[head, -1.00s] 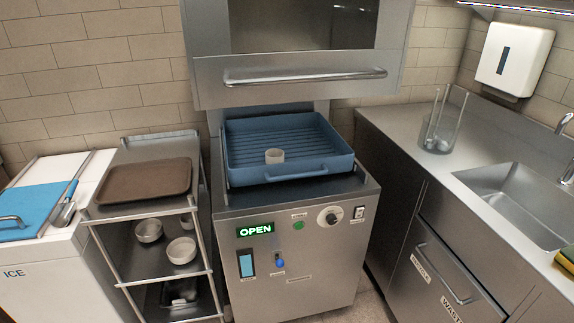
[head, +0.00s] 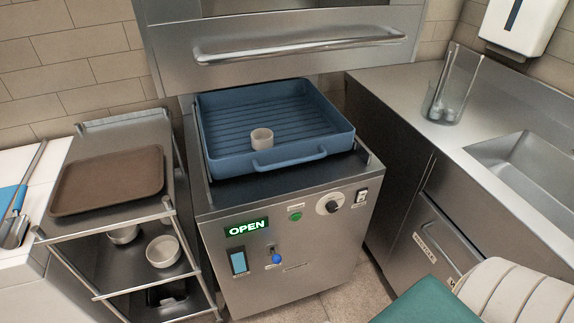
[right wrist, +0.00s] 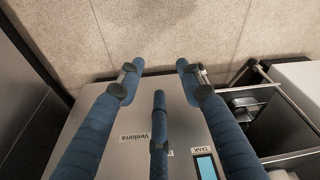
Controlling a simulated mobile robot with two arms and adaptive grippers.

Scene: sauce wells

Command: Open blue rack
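The blue rack (head: 223,166) is a shallow, ribbed tray with a handle loop (head: 289,159) on its front wall. It sits on top of the steel machine (head: 290,257), under the raised hood (head: 160,52). A small white cup (head: 261,138) stands inside it. In the right wrist view my right gripper (right wrist: 156,80) has its blue fingers spread wide with nothing between them. The machine's front, with a TANK label (right wrist: 203,151), shows behind the fingers. The blue rack does not show in that view. My left gripper is in neither current view.
A steel shelf cart with a brown tray (head: 110,178) and white bowls (head: 163,251) stands left of the machine. At right are a steel counter with a clear container (head: 446,98) and a sink (head: 540,170). The machine's lit sign (head: 247,227) reads OPEN.

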